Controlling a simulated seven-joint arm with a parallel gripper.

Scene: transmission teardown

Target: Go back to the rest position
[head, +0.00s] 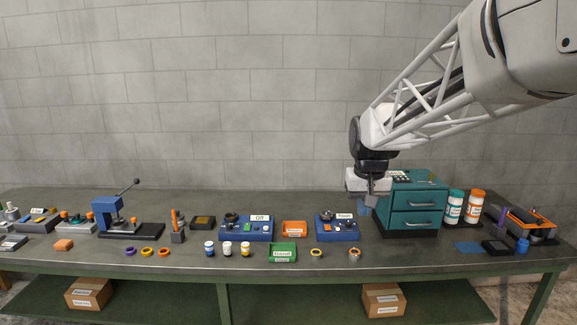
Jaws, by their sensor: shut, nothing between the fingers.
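My gripper (370,197) hangs from the arm at the right of the head view, pointing down. It is above the rear of the bench, just left of the teal drawer cabinet (413,222). Its fingers are shut and hold nothing that I can see. From this view I cannot tell whether the gripper touches the cabinet or stands clear in front of it.
Two bottles (474,205) stand right of the cabinet. Space above the left bench is free.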

